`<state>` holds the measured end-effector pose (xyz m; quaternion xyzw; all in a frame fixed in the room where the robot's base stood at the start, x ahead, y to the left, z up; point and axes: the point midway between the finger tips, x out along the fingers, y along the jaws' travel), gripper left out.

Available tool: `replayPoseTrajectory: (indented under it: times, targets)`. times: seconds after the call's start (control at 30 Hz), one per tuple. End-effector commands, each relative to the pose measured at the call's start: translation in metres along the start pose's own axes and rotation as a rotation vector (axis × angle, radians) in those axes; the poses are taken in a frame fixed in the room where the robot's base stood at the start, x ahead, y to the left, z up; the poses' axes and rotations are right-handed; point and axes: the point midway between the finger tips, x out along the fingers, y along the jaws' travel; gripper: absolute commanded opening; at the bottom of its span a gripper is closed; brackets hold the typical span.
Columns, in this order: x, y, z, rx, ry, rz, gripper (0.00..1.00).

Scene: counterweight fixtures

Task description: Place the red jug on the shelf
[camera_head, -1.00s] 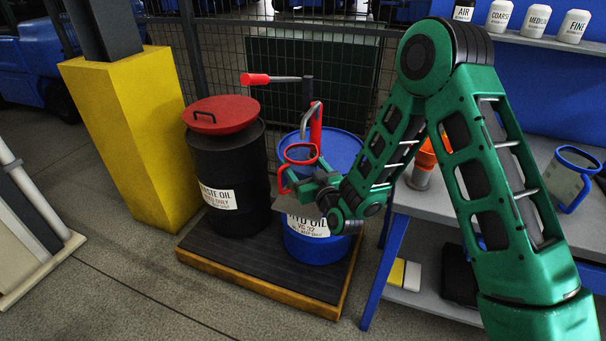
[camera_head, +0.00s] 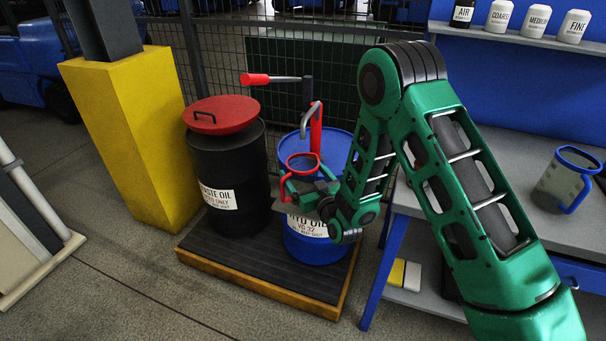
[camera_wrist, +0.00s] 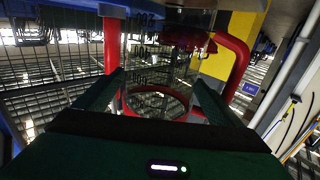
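The red jug (camera_head: 302,174) has a red rim and handle and a see-through body. The red handle (camera_wrist: 238,62) curves at the right there. The jug's lower part is hidden in the head view. A grey shelf (camera_head: 500,34) on the blue panel carries labelled containers.
The blue drum (camera_head: 318,246) and black waste oil drum (camera_head: 228,180) stand on a low pallet (camera_head: 262,268). A blue-rimmed jug (camera_head: 566,180) stands on the grey bench (camera_head: 500,150) at right. A yellow column (camera_head: 132,140) is left. Wire fence is behind.

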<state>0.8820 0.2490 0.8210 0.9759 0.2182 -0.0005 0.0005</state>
Motion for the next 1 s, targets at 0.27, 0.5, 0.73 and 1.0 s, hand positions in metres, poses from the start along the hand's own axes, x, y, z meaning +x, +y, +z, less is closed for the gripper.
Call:
replayPoseTrajectory:
  times: [0.27,0.5,0.73,1.0]
  targets:
    - [0.0,0.0,0.0,0.0,0.0,0.0,0.89]
    - [-0.022,-0.001,0.0,-0.003,-0.002,-0.002,0.89]
    - [-0.068,0.0,0.0,-0.001,-0.003,-0.001,0.89]
    - [-0.109,0.001,0.0,0.0,-0.002,0.002,0.89]
